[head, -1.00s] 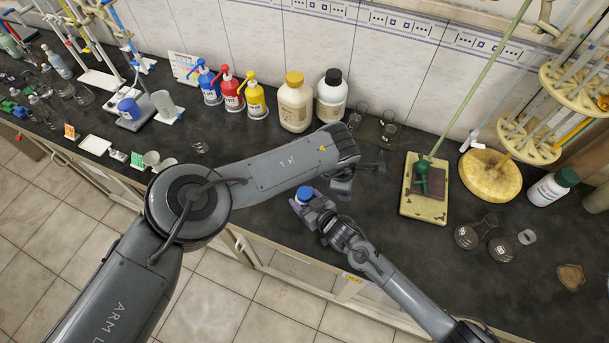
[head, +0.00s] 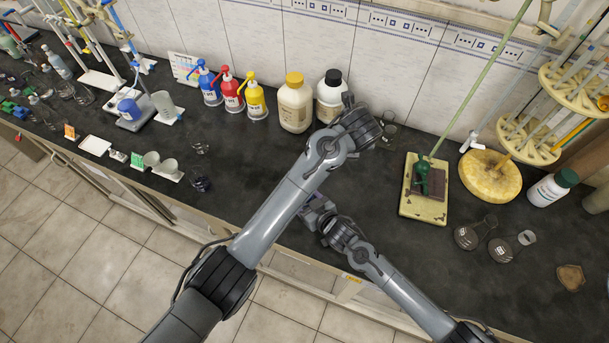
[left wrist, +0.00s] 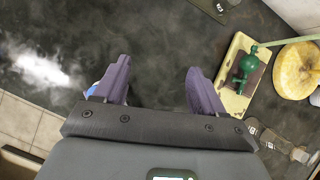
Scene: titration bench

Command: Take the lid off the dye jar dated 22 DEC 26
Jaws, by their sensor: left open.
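My right gripper (head: 318,212) is at the bench's front edge. A small jar with a blue lid stood between its fingers a second ago; my left arm now covers the jar and these fingertips in the head view. A sliver of blue (left wrist: 91,89), likely that lid, shows beside the left finger in the left wrist view. My left gripper (left wrist: 160,82) is open and empty over the dark bench top. In the head view its fingers are hidden by my wrist, near the black-capped bottle (head: 332,96). No date is legible.
A white bottle with a yellow cap (head: 295,103) and glass beakers (head: 388,132) stand at the back. Small dark glassware (head: 200,184) sits left. The bench between is clear.

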